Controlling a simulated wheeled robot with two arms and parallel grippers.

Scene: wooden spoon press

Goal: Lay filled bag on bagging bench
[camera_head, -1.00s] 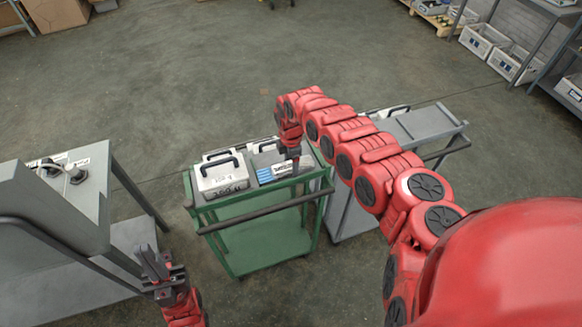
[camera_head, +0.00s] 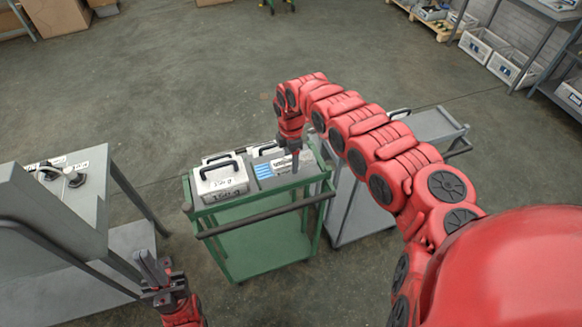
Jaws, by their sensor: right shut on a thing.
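No bag is clearly recognisable. My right gripper (camera_head: 295,160) points down at the right part of a grey item (camera_head: 263,171) with blue stripes and a white label, on top of the green cart (camera_head: 262,246). It is shut at this item, but the hold itself is too small to see clearly. My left gripper (camera_head: 155,268) is at the lower left, fingers up, apparently open and empty. It is beside a grey bench (camera_head: 85,228) at the left, which may be the bagging bench.
White boxes with black handles (camera_head: 221,180) stand on the green cart, left of the grey item. A grey cart (camera_head: 425,125) stands close behind it on the right. Crates (camera_head: 482,46) and shelves are at the far right. The floor beyond the carts is clear.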

